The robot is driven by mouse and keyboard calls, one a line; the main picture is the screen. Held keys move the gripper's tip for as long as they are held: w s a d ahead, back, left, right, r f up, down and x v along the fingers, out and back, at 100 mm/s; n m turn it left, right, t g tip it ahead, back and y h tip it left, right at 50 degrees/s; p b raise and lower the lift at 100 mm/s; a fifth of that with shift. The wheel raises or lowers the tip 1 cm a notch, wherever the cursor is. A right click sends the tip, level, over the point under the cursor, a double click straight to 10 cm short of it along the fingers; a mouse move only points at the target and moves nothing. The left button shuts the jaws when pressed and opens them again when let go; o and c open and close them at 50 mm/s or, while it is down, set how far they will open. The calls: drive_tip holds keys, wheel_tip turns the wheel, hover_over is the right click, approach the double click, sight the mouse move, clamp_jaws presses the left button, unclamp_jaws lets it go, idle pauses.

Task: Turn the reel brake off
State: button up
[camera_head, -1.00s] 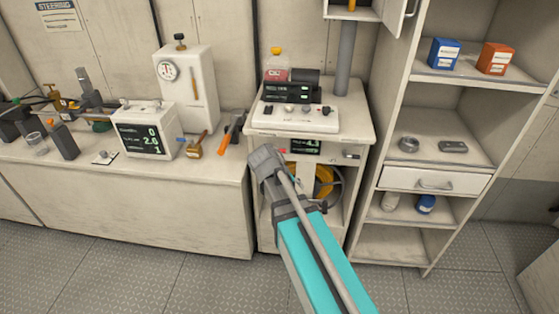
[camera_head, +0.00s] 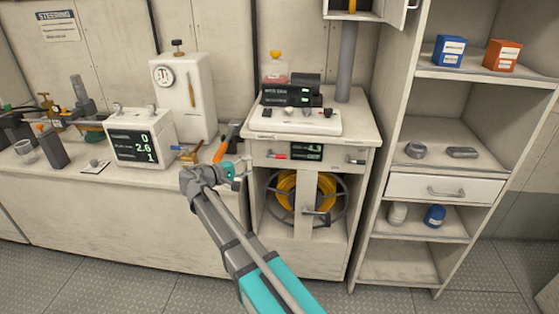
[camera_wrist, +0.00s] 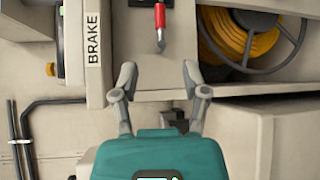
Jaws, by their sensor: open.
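A small lever with a red grip (camera_head: 279,156) is on the front panel of the reel cabinet, left of a dark display. In the wrist view the red-gripped lever (camera_wrist: 160,16) is near the top centre, its metal end pointing down toward the gap between my fingers. A "BRAKE" label (camera_wrist: 93,40) is to its left, with its text running vertically. The yellow hose reel (camera_wrist: 240,38) shows at upper right; in the head view the reel (camera_head: 305,196) sits below the panel. My gripper (camera_wrist: 159,74) is open and empty, apart from the lever. The head view shows my gripper (camera_head: 236,172) left of the lever.
The reel cabinet (camera_head: 345,225) has an upright post and handle in front of the reel. An orange-handled tool (camera_head: 221,150) lies on the bench close behind my gripper. A display box (camera_head: 140,140) stands further left. A shelf unit (camera_head: 385,262) rises on the right.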

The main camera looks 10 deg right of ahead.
sight(278, 158)
drive_tip(key=shift+d, duration=0.15)
drive_tip(key=b+x, duration=0.2)
drive_tip(key=x, duration=1.1)
drive_tip(key=shift+w+d+f, duration=0.1)
drive_tip(key=shift+w+d, duration=0.1)
drive_tip(key=shift+d, duration=0.05)
clamp_jaws()
idle(0.3)
